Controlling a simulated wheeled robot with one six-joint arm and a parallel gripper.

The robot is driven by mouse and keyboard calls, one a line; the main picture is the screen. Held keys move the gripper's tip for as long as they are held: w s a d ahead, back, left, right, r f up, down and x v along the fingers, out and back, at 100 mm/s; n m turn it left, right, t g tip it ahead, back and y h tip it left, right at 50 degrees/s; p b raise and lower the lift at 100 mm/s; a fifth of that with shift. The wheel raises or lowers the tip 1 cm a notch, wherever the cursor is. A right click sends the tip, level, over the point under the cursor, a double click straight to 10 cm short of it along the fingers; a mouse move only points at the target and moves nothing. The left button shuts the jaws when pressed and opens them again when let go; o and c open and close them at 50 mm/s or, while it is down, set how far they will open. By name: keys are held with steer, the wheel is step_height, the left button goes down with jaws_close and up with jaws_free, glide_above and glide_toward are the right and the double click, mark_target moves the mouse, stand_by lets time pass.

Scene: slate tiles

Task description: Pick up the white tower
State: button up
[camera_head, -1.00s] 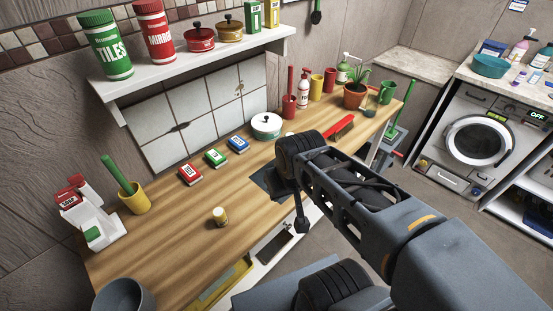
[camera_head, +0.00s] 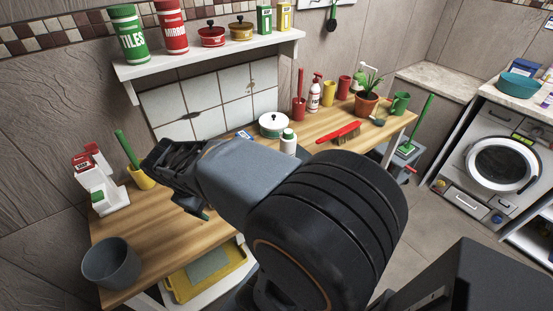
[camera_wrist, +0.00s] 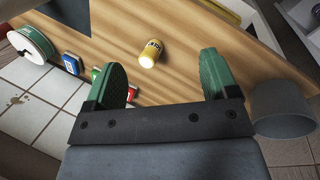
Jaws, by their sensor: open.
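No thing is plainly marked as a white tower. A tall white stepped stand (camera_head: 112,200), with red and green boxes on it, stands upright at the left end of the wooden counter in the head view. A white bottle with a green cap (camera_head: 288,146) stands near the counter's middle, its lower part hidden by my arm. In the wrist view my gripper (camera_wrist: 164,76) is open, its green fingers apart with nothing between them. Neither the stand nor the bottle is visible in the wrist view.
A grey bucket (camera_head: 112,262) stands at the counter's front left, and a yellow cup (camera_head: 141,178) beside the stand. A loaded shelf (camera_head: 210,57) hangs above. My arm hides much of the middle counter.

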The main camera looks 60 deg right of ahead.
steer(key=shift+o, duration=0.9)
steer(key=w+d+f+n+g+h+b, duration=0.1)
steer(key=d+f+n+g+h, duration=0.1)
steer(key=d, duration=0.4)
steer(key=w+d+f+n+g+h+b, duration=0.1)
steer(key=d+f+n+g+h+b, duration=0.1)
steer(key=d, duration=0.5)
steer(key=shift+w+f+g+h, duration=0.3)
steer(key=shift+f+g+h, duration=0.35)
steer(key=shift+g+h, duration=0.15)
steer(key=n+g+h+b, duration=0.3)
steer(key=n+h, duration=0.2)
steer(key=h, duration=0.1)
glide_toward(281, 153)
steer(key=shift+h, duration=0.3)
steer(key=x, duration=0.7)
steer(key=shift+w+f+p, duration=0.1)
steer(key=shift+f+p, duration=0.05)
steer(key=shift+p, duration=0.2)
steer(key=shift+x, duration=3)
steer(key=shift+f, duration=0.2)
steer(key=shift+w, duration=0.1)
steer(key=c, duration=1)
